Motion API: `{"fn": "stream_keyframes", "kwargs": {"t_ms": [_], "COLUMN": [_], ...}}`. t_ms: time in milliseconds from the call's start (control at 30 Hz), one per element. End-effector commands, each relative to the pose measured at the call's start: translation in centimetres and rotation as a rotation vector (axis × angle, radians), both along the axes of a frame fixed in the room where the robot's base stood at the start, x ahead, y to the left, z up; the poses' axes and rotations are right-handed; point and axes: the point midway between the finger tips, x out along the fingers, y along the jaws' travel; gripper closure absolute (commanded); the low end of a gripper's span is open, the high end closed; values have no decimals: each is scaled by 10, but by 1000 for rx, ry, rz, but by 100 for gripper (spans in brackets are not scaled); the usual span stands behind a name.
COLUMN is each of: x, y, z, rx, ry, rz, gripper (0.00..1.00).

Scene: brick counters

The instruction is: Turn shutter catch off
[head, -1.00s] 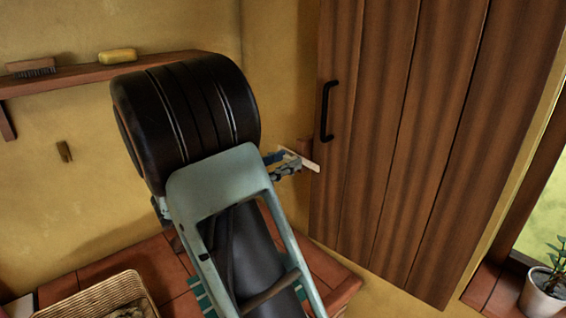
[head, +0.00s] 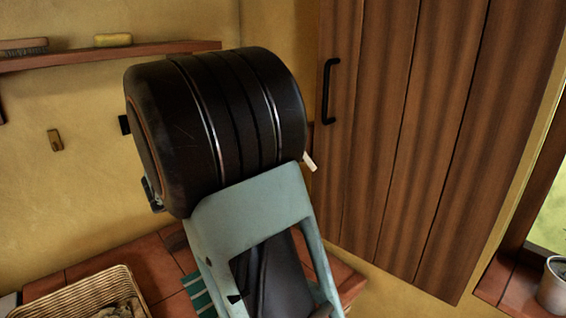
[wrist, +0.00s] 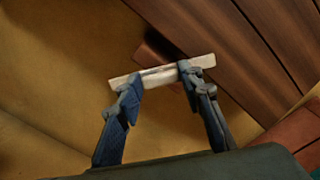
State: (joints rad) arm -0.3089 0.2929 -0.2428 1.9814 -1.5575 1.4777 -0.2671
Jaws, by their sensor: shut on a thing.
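The shutter catch is a pale, narrow bar (wrist: 204,63) in front of a small wooden block (wrist: 150,57) at the shutter's edge. In the wrist view the bar lies slightly tilted, its right end higher and over the shutter boards. My gripper (wrist: 160,78) is shut on the bar, with one blue finger towards each end. In the head view only the white tip of the catch (head: 310,161) shows beside my arm, which hides the gripper and the rest of the bar. The brown plank shutter (head: 385,130) has a black handle (head: 329,91) above the catch.
A wall shelf (head: 110,56) holds a brush (head: 24,47) and a yellow bar (head: 113,40). A hook (head: 55,140) is on the wall below. A basket (head: 80,293) stands on the tiled counter (head: 150,262) at lower left. A potted plant (head: 553,288) is at lower right.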

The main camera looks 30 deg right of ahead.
Motion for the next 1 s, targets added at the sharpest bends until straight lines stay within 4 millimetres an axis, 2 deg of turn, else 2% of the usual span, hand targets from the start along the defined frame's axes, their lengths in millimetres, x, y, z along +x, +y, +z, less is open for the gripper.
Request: {"fn": "stream_keyframes", "kwargs": {"t_ms": [33,600,1000], "x": [0,-2,-2], "y": [0,0,0], "z": [-6,-9,-7], "rx": [6,81,120], "ry": [-49,-582,-864], "rz": [-1,0,-1], "gripper": [100,100,100]}}
